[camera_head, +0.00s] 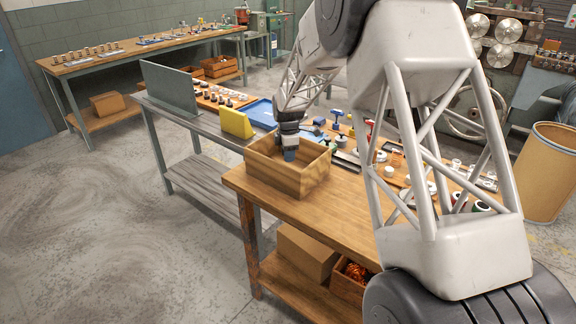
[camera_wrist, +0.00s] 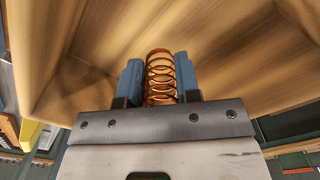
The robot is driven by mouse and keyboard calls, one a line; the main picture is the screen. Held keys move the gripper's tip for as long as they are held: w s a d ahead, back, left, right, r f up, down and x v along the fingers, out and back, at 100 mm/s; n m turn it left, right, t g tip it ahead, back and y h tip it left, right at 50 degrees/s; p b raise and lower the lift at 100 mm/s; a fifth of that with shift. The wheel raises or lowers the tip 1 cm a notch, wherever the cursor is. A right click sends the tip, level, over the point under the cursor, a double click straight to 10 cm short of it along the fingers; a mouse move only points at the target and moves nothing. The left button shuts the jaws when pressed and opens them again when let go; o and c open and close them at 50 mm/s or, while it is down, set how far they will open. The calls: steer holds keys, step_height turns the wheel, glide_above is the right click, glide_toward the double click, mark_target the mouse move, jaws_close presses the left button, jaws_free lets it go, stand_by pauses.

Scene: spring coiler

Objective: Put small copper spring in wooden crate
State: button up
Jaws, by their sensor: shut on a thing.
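The small copper spring (camera_wrist: 161,75) is between the two blue fingers of my gripper (camera_wrist: 160,80) in the wrist view, with its coils showing beyond the fingertips. My gripper is shut on it. In the head view my gripper (camera_head: 289,154) points down inside the opening of the wooden crate (camera_head: 272,176), and the spring cannot be made out there. The crate stands at the left end of the wooden workbench. Its plank walls and bottom (camera_wrist: 225,40) fill most of the wrist view beyond the spring. I cannot tell whether the spring touches the crate's bottom.
The wooden bench (camera_head: 310,215) holds several small parts to the right of the crate, partly hidden by my arm. A yellow block (camera_head: 236,122) and a blue tray (camera_head: 266,113) lie behind the crate on the grey bench. A fiber drum (camera_head: 545,170) stands at the right.

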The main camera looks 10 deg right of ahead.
steer(key=shift+f, duration=0.1)
steer(key=shift+f, duration=2.4)
steer(key=shift+f, duration=0.2)
steer(key=o, duration=0.9)
steer(key=shift+r, duration=0.1)
step_height(320, 180, up, 12)
steer(key=shift+f, duration=0.25)
steer(key=shift+r, duration=0.35)
